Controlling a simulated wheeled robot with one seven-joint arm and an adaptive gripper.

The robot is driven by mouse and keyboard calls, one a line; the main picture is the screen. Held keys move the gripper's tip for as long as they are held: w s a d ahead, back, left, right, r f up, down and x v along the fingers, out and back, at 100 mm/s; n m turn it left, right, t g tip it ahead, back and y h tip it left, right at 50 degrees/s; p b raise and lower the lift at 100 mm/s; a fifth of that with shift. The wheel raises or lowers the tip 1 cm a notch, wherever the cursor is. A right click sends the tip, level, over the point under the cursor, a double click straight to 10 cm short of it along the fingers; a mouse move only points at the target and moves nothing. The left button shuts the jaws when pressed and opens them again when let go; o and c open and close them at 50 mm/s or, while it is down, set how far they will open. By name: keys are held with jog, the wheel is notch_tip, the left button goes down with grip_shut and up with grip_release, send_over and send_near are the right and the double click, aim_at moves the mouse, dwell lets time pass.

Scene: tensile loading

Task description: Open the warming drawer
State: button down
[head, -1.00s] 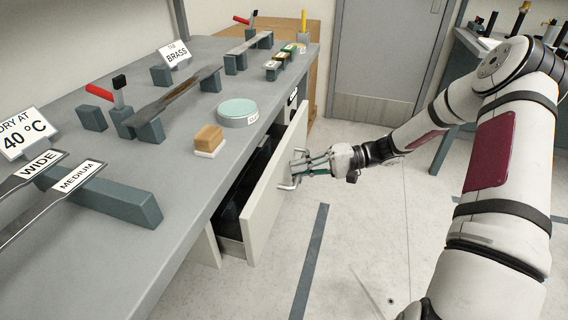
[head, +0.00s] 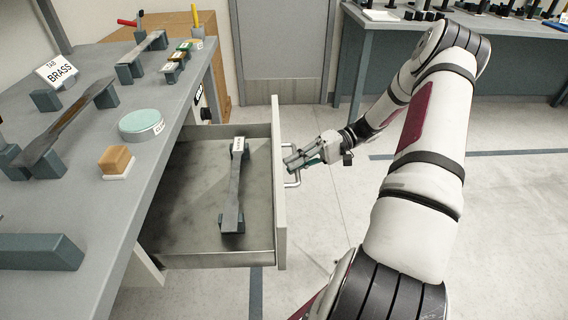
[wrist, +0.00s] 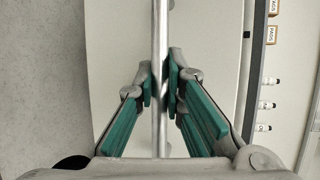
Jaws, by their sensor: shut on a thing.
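The warming drawer (head: 190,190) stands pulled well out from under the grey bench in the head view. Its pale front panel (head: 279,200) faces right. A grey dog-bone specimen (head: 234,195) with a small white label lies inside on two dark supports. My gripper (head: 294,164) is at the drawer's outer face, shut on the metal bar handle (head: 296,178). In the wrist view the handle (wrist: 160,45) runs between the green-padded fingers (wrist: 159,85), with the pale panel behind it.
The bench (head: 100,210) carries a round teal-topped pad (head: 141,122), a tan block (head: 116,160), a BRASS sign (head: 57,72) and specimens on supports. Open floor (head: 320,230) lies right of the drawer. A second bench (head: 450,50) stands at the back right.

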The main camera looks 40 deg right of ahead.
jog(key=shift+s+d, duration=0.1)
jog(key=shift+d, duration=0.05)
jog(key=c, duration=1.9)
grip_release()
jog(key=shift+d, duration=0.1)
jog(key=v, duration=1.1)
jog(key=shift+s+d, duration=0.1)
jog(key=shift+d, duration=0.3)
jog(key=shift+r, duration=0.1)
